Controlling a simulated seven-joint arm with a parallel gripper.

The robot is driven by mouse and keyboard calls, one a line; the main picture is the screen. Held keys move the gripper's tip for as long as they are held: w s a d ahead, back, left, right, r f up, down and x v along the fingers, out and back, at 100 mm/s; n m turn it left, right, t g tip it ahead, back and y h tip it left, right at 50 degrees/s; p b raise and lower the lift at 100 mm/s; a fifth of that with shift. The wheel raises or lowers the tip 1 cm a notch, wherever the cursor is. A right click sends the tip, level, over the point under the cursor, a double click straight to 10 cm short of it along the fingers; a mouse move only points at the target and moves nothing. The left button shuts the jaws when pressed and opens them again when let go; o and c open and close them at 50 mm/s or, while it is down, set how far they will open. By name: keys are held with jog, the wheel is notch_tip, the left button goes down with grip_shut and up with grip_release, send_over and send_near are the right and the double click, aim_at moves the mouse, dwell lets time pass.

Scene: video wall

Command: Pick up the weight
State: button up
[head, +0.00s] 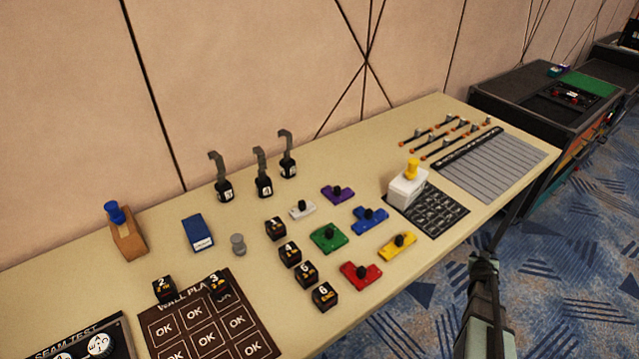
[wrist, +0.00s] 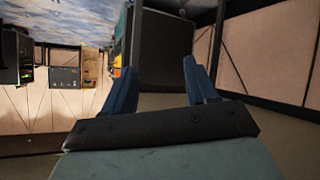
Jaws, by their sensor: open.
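A small grey knobbed piece (head: 238,244), which looks like the weight, stands upright on the beige table, between a blue box and the black numbered cubes. My gripper shows in the wrist view (wrist: 160,80) with its two blue-grey fingers spread wide and nothing between them. In the head view my arm rises at the lower right, in front of the table's near edge and well right of the weight. The fingertips cannot be made out clearly there. The weight is not seen in the wrist view.
The blue box (head: 198,233) stands left of the weight. Behind are several black hooked pieces (head: 264,186). Numbered cubes (head: 290,253) and coloured knobbed blocks (head: 328,237) lie to the right. A dark OK board (head: 245,347) lies in front. A white block with a yellow knob (head: 406,188) stands farther right.

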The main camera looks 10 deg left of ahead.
jog(key=w+d+r+n+t+y, duration=0.2)
jog(key=w+d+r+t, duration=0.3)
jog(key=r, duration=0.7)
jog(key=w+d+r+n+t+y, duration=0.1)
jog(key=w+d+r+n+t, duration=0.2)
jog(key=w+d+r, duration=0.65)
jog(key=w+a+r+n+t+y, duration=0.1)
jog(key=w+a+r+t+y, duration=0.2)
jog(key=a+r, duration=1.2)
jog(key=w+a+r+y, duration=0.1)
jog(key=a+r, duration=0.3)
jog(key=a, duration=0.3)
jog(key=w+a+r+m+t+y, duration=0.15)
jog(key=a+r, duration=0.25)
jog(key=a, duration=0.4)
jog(key=w+a+r+g+y, duration=0.1)
jog(key=a+r, duration=0.3)
jog(key=a, duration=0.3)
jog(key=s+a+r+y, duration=0.1)
jog(key=a+r, duration=0.1)
jog(key=a, duration=1.1)
jog(key=n+g+y, duration=0.5)
jog(key=g, duration=0.3)
send_near(256, 148)
jog(key=shift+m, duration=0.25)
jog(key=x, duration=1)
jog(key=shift+w+f, duration=0.2)
jog(key=shift+f, duration=0.05)
